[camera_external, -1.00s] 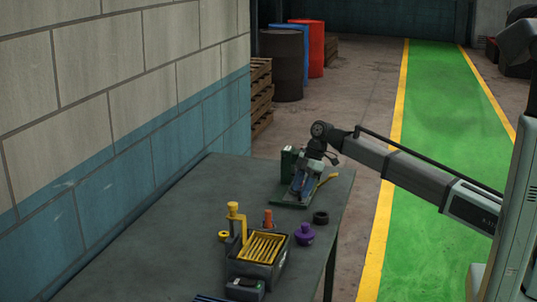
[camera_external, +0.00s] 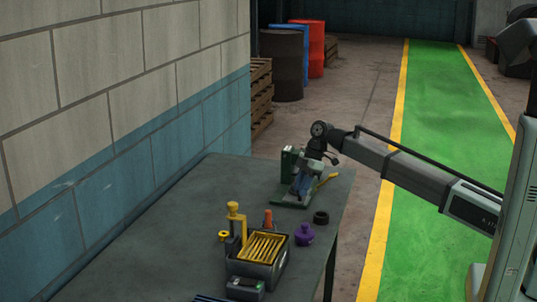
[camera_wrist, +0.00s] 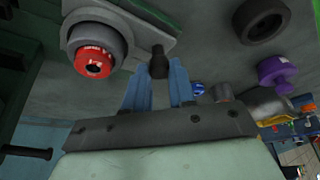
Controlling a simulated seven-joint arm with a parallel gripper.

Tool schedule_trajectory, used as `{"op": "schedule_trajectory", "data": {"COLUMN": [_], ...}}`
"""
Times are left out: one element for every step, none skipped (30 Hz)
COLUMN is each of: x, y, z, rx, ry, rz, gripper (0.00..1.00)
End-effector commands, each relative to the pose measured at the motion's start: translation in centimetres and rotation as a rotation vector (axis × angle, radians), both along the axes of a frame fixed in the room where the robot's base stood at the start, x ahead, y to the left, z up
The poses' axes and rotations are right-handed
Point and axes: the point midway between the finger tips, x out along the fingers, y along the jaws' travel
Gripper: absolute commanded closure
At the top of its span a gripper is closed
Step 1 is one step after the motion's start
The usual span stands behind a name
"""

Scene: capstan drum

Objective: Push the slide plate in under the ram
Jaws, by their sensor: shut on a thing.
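At the far right of the table, a green machine (camera_external: 289,161) stands on a green base, with a yellow lever (camera_external: 327,179) beside it. My gripper (camera_external: 301,188) is low over its base. In the wrist view, a dark knob (camera_wrist: 158,58) lies between the blue fingertips of my gripper (camera_wrist: 161,76), which is shut on it. The knob is at the edge of a grey-green plate (camera_wrist: 155,22), which looks like the slide plate. A grey cylinder with a red end (camera_wrist: 94,61) is left of the knob; I cannot tell if it is the ram.
A black ring (camera_external: 321,217) and a purple knobbed part (camera_external: 304,235) are near the table's right edge. A bin with yellow slats (camera_external: 260,252), a yellow-topped post (camera_external: 236,218) and an orange part (camera_external: 268,218) stand nearer. The table's left side is clear.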

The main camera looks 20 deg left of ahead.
Motion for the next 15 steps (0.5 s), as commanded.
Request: {"op": "schedule_trajectory", "data": {"x": [0.0, 0.0, 0.1, 0.3, 0.6, 1.0, 1.5, 1.9, 2.6, 3.2, 3.7, 4.3, 4.6, 4.7, 4.8], "y": [0.0, 0.0, 0.0, 0.0, 0.1, 0.1, 0.1, 0.2, 0.2, 0.2, 0.2, 0.2, 0.1, 0.1, 0.1], "z": [0.0, 0.0, 0.0, 0.0, 0.0, 0.0, 0.0, 0.0, 0.0, 0.0, 0.0, 0.0, 0.0, 0.0, 0.0], "rx": [0.000, 0.000, 0.000, 0.000, 0.000, -0.001, -0.001, -0.001, -0.001, -0.001, -0.001, -0.002, -0.001, -0.002, -0.002], "ry": [0.000, 0.000, 0.000, 0.000, 0.000, 0.000, 0.000, 0.000, 0.000, 0.000, 0.000, 0.000, 0.000, -0.001, 0.000], "rz": [0.000, 0.000, 0.000, -0.001, -0.001, -0.001, -0.001, -0.001, -0.001, -0.002, -0.002, -0.001, 0.000, 0.001, 0.002], "gripper": [1.00, 1.00, 1.00, 1.00, 1.00, 1.00, 1.00, 1.00, 1.00, 1.00, 1.00, 1.00, 1.00, 1.00, 1.00]}}
